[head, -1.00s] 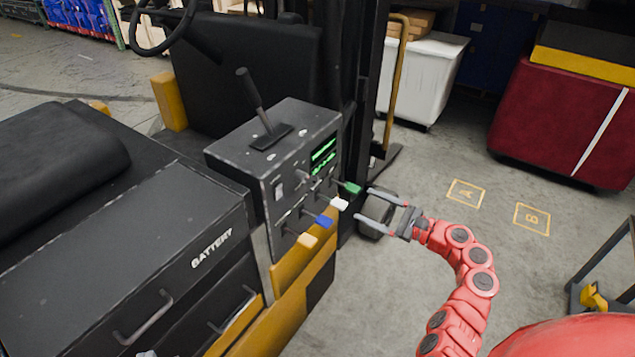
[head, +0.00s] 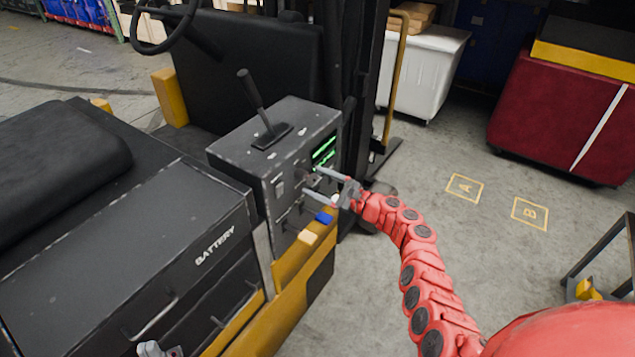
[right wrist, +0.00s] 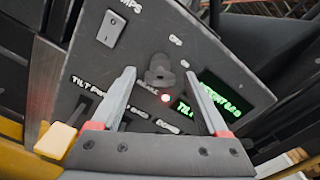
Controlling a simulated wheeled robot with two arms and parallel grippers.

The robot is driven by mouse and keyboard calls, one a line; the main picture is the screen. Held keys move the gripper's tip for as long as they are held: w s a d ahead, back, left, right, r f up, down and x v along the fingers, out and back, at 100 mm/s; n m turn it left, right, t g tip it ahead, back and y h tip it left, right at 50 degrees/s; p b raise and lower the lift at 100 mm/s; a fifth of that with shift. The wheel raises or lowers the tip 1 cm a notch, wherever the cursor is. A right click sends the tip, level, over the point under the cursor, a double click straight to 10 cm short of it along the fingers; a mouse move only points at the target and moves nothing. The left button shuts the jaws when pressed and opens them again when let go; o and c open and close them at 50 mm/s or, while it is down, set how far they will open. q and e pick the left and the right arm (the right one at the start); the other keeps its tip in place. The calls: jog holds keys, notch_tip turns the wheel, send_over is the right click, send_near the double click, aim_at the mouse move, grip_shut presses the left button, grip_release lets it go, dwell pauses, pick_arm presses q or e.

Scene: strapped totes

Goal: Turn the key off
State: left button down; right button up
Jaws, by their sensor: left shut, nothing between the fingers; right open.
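The key (right wrist: 160,72) is a small dark grey piece on the black control panel (right wrist: 100,75), above a lit red lamp (right wrist: 165,98) in the right wrist view. My right gripper (head: 312,181) is open and points at the panel face. In the right wrist view its two fingers (right wrist: 160,76) lie on either side of the key. I cannot tell whether they touch it. In the head view the key is small and hard to make out by the fingers. My left gripper (head: 160,349) is shut and empty at the bottom edge, by the battery box.
A rocker switch (right wrist: 110,28) and green displays (right wrist: 218,95) flank the key. A tall lever (head: 255,103) stands on top.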

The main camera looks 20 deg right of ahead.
jog(key=shift+a, duration=0.1)
grip_shut()
dwell(0.4)
jog(key=shift+f+n+b, duration=0.15)
jog(key=shift+n+b, duration=0.25)
jog(key=shift+b, duration=0.25)
jog(key=n+b, duration=1)
jog(key=b, duration=0.5)
jog(key=shift+f, duration=0.15)
jog(key=shift+r+n+b, duration=0.2)
jog(key=shift+n+b, duration=0.5)
jog(key=shift+b, duration=0.3)
